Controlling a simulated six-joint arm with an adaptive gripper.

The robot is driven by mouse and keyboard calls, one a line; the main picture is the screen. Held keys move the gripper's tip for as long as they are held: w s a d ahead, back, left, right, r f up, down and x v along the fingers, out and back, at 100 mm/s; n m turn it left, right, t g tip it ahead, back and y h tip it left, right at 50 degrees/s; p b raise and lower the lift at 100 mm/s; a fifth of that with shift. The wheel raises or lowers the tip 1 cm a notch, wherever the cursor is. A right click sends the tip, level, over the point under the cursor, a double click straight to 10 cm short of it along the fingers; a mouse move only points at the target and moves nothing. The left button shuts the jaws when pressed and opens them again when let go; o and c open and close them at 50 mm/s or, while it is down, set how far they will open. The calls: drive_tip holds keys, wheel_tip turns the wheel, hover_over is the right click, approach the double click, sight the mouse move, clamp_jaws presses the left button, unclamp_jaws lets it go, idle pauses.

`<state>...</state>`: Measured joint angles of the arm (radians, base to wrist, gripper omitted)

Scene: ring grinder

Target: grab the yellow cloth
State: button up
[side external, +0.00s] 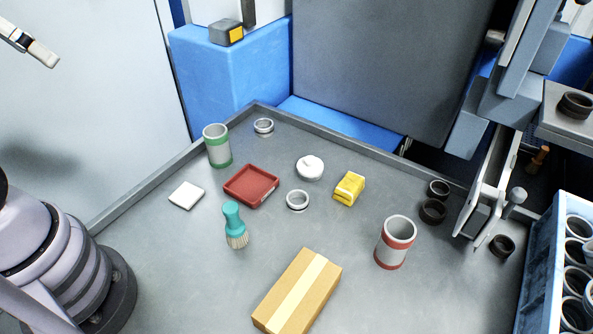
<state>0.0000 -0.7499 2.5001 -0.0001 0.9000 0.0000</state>
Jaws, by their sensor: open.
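The yellow cloth (349,188) is a small folded bundle lying on the grey metal table (330,228), right of the middle. A part of my gripper (40,52) shows at the top left edge, high and far left of the cloth. Most of the gripper is outside the picture. It is open and apart from the cloth, and nothing shows in it.
Near the cloth are a white round lidded item (310,167), a metal ring (297,200), a red tray (251,185) and a red-banded cup (396,242). A teal brush (234,225) and cardboard box (297,290) lie nearer. Dark rings (433,211) sit right.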

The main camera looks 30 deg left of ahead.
drive_tip(key=w+d, duration=0.3)
drive_tip(key=w, duration=1.1)
drive_tip(key=g, duration=0.1)
hover_over(352, 180)
drive_tip(key=s, duration=0.3)
drive_tip(key=f, duration=3.4)
drive_tip(key=shift+w+f, duration=0.15)
drive_tip(key=shift+w, duration=0.1)
drive_tip(key=shift+x, duration=3.1)
